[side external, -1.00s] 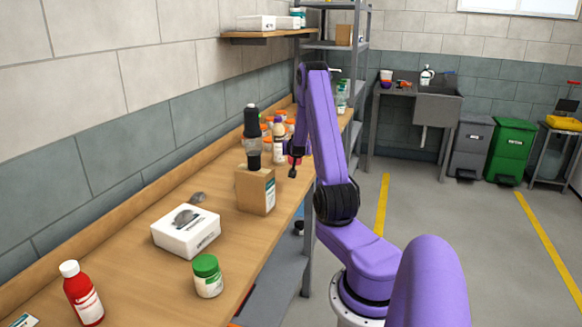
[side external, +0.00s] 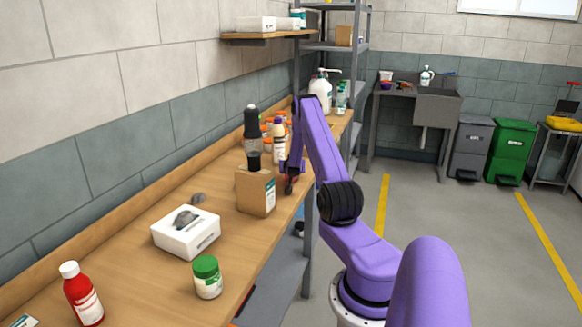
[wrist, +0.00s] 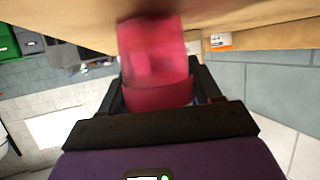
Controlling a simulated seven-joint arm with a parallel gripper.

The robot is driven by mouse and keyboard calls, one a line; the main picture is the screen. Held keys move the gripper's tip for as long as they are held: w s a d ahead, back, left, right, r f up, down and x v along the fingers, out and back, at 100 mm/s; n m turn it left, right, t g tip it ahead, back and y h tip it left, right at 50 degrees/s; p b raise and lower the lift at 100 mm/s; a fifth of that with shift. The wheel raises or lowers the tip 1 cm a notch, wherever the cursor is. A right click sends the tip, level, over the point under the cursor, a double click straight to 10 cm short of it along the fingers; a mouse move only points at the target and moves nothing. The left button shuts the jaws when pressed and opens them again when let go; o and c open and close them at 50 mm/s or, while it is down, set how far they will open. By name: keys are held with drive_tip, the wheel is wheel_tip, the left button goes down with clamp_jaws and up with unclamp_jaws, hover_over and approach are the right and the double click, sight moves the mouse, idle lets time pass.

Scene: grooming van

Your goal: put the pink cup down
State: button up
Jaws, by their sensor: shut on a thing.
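The pink cup (wrist: 155,55) fills the middle of the wrist view, between the two dark fingers of my gripper (wrist: 158,80). The gripper is shut on it. In the side view my gripper (side external: 290,183) is at the front edge of the wooden workbench (side external: 150,275), just right of a brown box. The cup is mostly hidden there by my arm and gripper. The wooden surface shows close beyond the cup in the wrist view; I cannot tell whether the cup touches it.
The brown box (side external: 255,192) stands close left of my gripper, with a dark-topped bottle (side external: 251,130) behind it. Several bottles and orange-lidded jars (side external: 279,140) crowd beyond. A white box (side external: 187,232) and a green-lidded jar (side external: 207,278) stand nearer the camera, with bare bench around them.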

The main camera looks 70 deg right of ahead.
drive_tip(key=shift+f, duration=0.15)
drive_tip(key=o, duration=1)
drive_tip(key=shift+o, duration=0.2)
drive_tip(key=shift+r, duration=0.25)
drive_tip(key=v, duration=1.2)
drive_tip(key=shift+f, duration=0.15)
